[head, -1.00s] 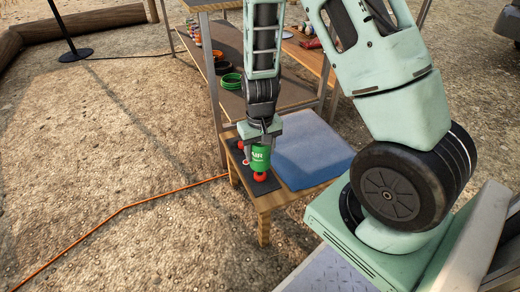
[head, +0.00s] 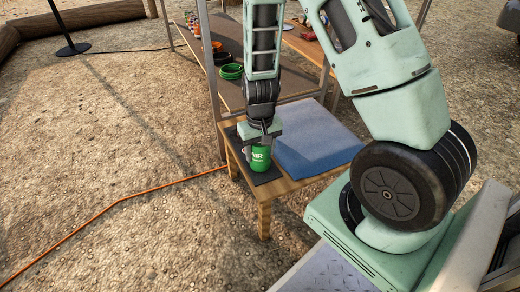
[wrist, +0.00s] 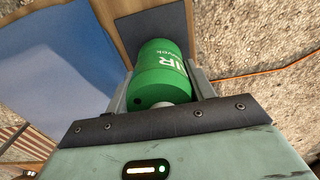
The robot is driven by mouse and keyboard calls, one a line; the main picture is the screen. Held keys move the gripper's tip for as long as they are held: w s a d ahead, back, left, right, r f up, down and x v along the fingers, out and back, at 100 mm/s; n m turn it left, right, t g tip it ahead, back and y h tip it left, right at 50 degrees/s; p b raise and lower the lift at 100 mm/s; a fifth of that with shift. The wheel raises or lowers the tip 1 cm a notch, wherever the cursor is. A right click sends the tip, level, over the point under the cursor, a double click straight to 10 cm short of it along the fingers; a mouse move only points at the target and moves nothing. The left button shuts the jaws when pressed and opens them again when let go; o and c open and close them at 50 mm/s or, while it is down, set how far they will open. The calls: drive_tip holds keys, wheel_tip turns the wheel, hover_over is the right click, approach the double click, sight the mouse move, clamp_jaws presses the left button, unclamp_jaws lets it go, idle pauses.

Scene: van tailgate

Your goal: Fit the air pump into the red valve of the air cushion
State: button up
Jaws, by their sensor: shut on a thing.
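The air pump is a green cylinder (head: 260,158) with white "AIR" lettering. My gripper (head: 260,137) is shut on its upper part from above and holds it upright over the dark mat. The pump also shows in the wrist view (wrist: 160,72) between my fingers. The blue air cushion (head: 318,142) lies flat on the small wooden table, right of the pump. No red valve shows now in either view. The pump's lower end is against or just above the mat; I cannot tell whether it touches anything there.
The dark mat (head: 264,178) lies on the left of the wooden table (head: 288,186). A metal post (head: 212,80) stands behind. A shelf (head: 275,92) with green coils (head: 231,72) is further back. An orange cable (head: 130,202) crosses the open ground at left.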

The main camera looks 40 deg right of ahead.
drive_tip(key=o, duration=1.3)
drive_tip(key=shift+c, duration=0.2)
wheel_tip(320, 180, up, 18)
drive_tip(key=p, duration=0.9)
drive_tip(key=shift+f, duration=0.25)
drive_tip(key=s+a+r+n+y, duration=0.1)
drive_tip(key=s+a+r+n, duration=0.25)
drive_tip(key=a, duration=0.45)
drive_tip(key=s+a+r+n, duration=0.2)
drive_tip(key=s+a+r, duration=0.15)
drive_tip(key=a, duration=0.45)
drive_tip(key=s+a+r+n, duration=0.5)
drive_tip(key=s+a, duration=0.2)
drive_tip(key=s, duration=0.3)
wheel_tip(320, 180, up, 36)
drive_tip(key=p, duration=3.6)
drive_tip(key=shift+s+d+f, duration=0.15)
drive_tip(key=shift+s+d, duration=0.05)
drive_tip(key=shift+s, duration=0.2)
